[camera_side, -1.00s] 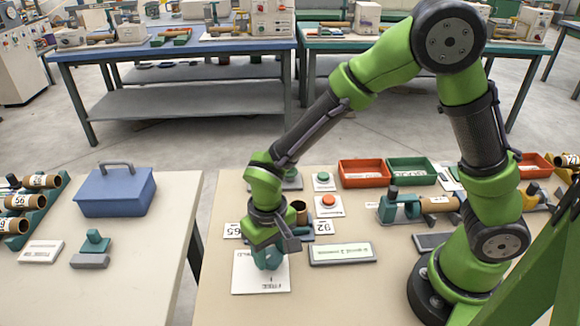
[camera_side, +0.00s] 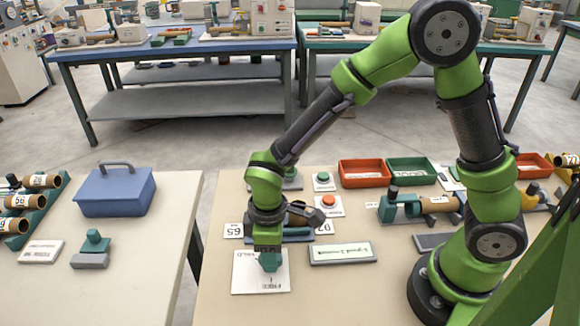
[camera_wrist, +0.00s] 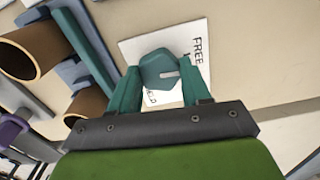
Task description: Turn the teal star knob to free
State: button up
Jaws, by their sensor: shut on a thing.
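The teal star knob (camera_wrist: 158,66) stands on a white card (camera_wrist: 135,47) with printed lettering. In the wrist view a pale stripe on the knob's top points right, toward the side with the word FREE (camera_wrist: 198,50). A second word, partly hidden, shows by the left finger. My gripper (camera_wrist: 160,88) is shut on the knob, with one teal finger on each side of it. In the side view my gripper (camera_side: 269,258) points down over the card (camera_side: 247,273), and its fingers largely hide the knob.
A plate with green lettering (camera_side: 342,253) lies just right of the card. Brown tubes (camera_wrist: 88,105) are close beside my gripper in the wrist view. Red (camera_side: 328,199) and green buttons (camera_side: 323,178) stand behind. The table front is clear.

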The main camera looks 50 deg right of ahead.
jog(key=shift+n, duration=0.6)
jog(key=o, duration=1.1)
jog(key=shift+c, duration=0.2)
jog(key=shift+r, duration=0.1)
notch_tip(320, 180, up, 17)
